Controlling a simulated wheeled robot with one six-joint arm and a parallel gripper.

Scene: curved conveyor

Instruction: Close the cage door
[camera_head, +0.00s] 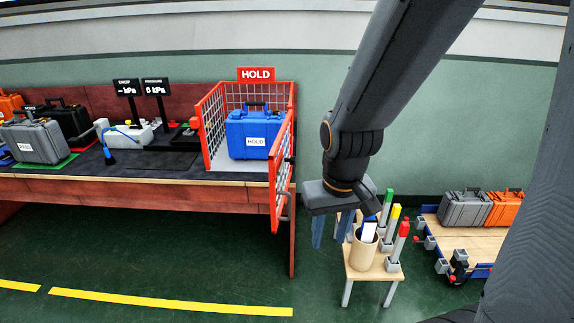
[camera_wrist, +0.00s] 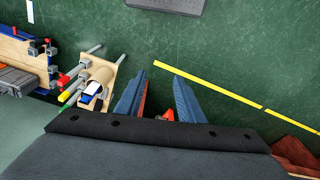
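The cage (camera_head: 205,118) is a red-framed mesh box under a HOLD sign (camera_head: 256,74) at the right end of the bench. A blue case (camera_head: 253,133) with a HOLD label sits inside. The cage door (camera_head: 281,178) is a red mesh panel at the cage's right front, swung open toward the viewer past the bench edge, with a grey handle (camera_head: 286,208). My gripper (camera_head: 331,238) points down to the right of the door, apart from it in the picture. Its blue fingers are spread and empty in the wrist view (camera_wrist: 158,85). Red-orange parts show between and behind them, too little to identify surely.
A small wooden stand (camera_head: 372,270) with a tan cup and coloured posts stands close to my gripper. A low cart (camera_head: 465,236) with grey and orange cases is at the right. The bench (camera_head: 130,190) holds more cases and pressure equipment. The green floor in front is clear.

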